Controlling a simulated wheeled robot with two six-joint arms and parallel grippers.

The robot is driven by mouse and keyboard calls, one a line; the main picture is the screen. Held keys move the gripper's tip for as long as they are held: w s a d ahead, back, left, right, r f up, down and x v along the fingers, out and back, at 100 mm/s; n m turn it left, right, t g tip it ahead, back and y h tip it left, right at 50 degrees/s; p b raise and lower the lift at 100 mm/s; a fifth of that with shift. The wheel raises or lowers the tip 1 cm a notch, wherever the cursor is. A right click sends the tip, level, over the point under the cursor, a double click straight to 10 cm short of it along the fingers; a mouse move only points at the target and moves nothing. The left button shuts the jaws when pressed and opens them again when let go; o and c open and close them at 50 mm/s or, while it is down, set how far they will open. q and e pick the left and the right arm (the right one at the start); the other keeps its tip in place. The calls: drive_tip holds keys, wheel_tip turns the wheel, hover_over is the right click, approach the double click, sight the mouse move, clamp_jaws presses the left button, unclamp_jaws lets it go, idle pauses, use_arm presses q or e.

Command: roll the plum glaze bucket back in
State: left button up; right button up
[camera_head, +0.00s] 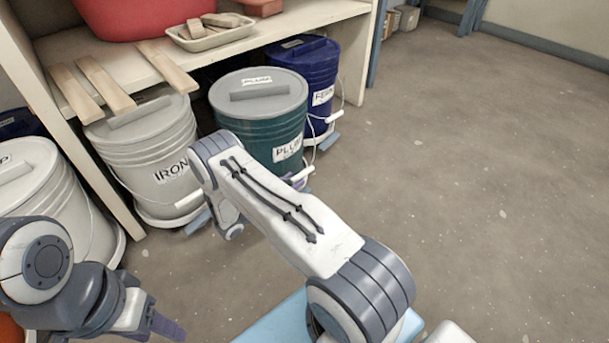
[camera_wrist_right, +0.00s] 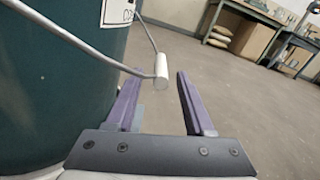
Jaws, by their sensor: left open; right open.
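The plum glaze bucket (camera_head: 258,128) is dark teal with a grey lid and a PLUM label. It stands upright at the shelf's front, between the iron and fern buckets. Its lower part is hidden by my right arm. In the right wrist view the bucket (camera_wrist_right: 60,95) fills the left side, with its wire bail and white handle grip (camera_wrist_right: 161,70). My right gripper (camera_wrist_right: 160,103) is open beside the bucket. The grip appears between its fingers, but I cannot tell whether it lies within them. My left gripper (camera_head: 160,322) is open at the lower left, away from the bucket.
The iron bucket (camera_head: 150,150) stands to the left and the blue fern bucket (camera_head: 318,75) to the right. A shelf board (camera_head: 300,18) with wooden slats (camera_head: 105,85) and a tray (camera_head: 210,38) is above. The floor (camera_head: 480,170) to the right is clear.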

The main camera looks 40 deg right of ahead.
sight(306, 170)
drive_tip(key=d+b, duration=0.1)
drive_tip(key=d, duration=0.1)
drive_tip(key=d+b, duration=0.1)
drive_tip(key=d, duration=0.1)
drive_tip(key=shift+w+d+f, duration=0.1)
drive_tip(key=shift+d+f, duration=0.1)
drive_tip(key=shift+d, duration=0.1)
drive_tip(key=shift+w+d+r, duration=0.1)
drive_tip(key=shift+d+r, duration=0.1)
drive_tip(key=shift+d, duration=0.6)
clamp_jaws()
idle(0.5)
